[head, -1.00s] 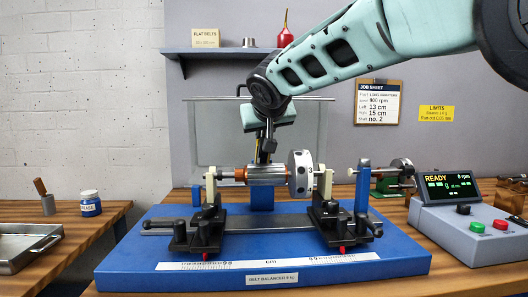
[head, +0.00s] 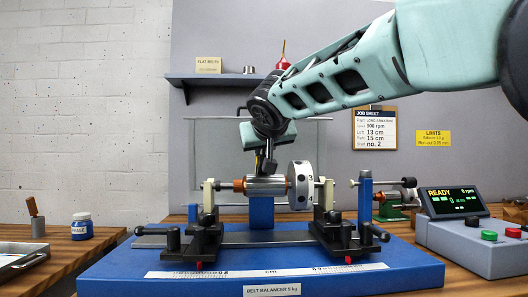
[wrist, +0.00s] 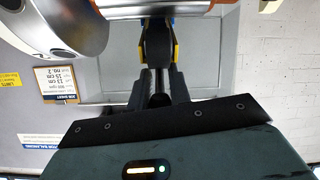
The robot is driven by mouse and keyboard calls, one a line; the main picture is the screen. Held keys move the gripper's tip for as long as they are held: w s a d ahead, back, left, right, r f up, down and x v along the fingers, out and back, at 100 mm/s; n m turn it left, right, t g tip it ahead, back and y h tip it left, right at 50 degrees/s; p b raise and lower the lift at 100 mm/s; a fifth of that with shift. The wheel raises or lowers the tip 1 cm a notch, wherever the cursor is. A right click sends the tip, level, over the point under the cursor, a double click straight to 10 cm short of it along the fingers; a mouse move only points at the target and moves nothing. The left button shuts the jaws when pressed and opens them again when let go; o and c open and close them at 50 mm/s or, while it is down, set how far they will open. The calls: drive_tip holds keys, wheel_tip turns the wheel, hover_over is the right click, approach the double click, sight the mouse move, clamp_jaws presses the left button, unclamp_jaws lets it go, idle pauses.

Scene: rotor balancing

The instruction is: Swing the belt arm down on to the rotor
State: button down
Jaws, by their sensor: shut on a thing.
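The rotor is a steel cylinder (head: 266,186) with a numbered disc (head: 301,185) at its right, lying level across two supports on the blue balancer (head: 270,275). It also shows large at the top left of the wrist view (wrist: 60,25). My gripper (head: 265,160) is above and just behind the cylinder, pointing down. In the wrist view its fingers (wrist: 160,88) are shut on the belt arm (wrist: 155,48), a dark piece with yellow and blue edges. A blue post (head: 261,212) stands behind the rotor. Contact between belt and rotor cannot be made out.
A control box with a display (head: 453,200) reading READY and buttons stands at the right. A clear screen (head: 315,145) stands behind the rotor. A shelf (head: 220,77) is on the back wall. A blue jar (head: 82,226) and tray (head: 25,258) are at the left.

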drive_tip(key=c, duration=1.5)
unclamp_jaws()
drive_tip(key=shift+s, duration=0.1)
drive_tip(key=b+v, duration=0.2)
drive_tip(key=v, duration=1.5)
drive_tip(key=shift+r, duration=0.1)
